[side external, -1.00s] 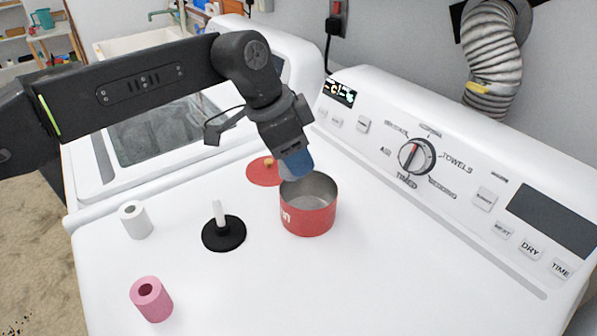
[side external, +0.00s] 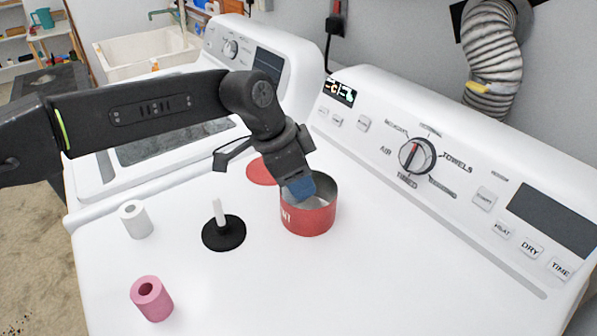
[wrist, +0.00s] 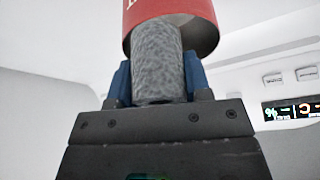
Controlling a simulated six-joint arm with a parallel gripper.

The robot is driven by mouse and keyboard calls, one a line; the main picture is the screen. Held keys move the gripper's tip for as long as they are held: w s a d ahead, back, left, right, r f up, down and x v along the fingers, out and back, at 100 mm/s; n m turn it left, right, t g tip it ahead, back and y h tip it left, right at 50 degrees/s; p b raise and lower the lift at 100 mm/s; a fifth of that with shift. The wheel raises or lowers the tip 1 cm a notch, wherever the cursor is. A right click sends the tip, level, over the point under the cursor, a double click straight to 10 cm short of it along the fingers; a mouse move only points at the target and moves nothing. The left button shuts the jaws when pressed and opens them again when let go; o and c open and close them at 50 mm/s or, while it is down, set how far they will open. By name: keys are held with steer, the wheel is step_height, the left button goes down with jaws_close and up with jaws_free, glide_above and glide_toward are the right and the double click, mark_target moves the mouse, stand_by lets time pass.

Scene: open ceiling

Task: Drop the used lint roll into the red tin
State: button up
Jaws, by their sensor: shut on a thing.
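The red tin (side external: 308,219) stands open and upright on the white dryer top; its side also shows at the top of the wrist view (wrist: 165,12). My gripper (side external: 301,189) points down with its blue fingertips inside the tin's mouth. In the wrist view my gripper (wrist: 158,80) is shut on a grey, fuzzy cylinder, the used lint roll (wrist: 159,62). The roll's far end reaches into the tin's opening. The roll is hidden in the side view by the fingers and the tin wall.
A black base with a white post (side external: 223,234) stands left of the tin. A white roll (side external: 136,220) and a pink roll (side external: 152,299) stand farther left. A red disc (side external: 261,172) lies behind the tin. The control panel (side external: 430,170) rises at the right. The front dryer top is clear.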

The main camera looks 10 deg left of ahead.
steer(key=o, duration=0.9)
steer(key=v, duration=1.2)
steer(key=shift+r, duration=0.4)
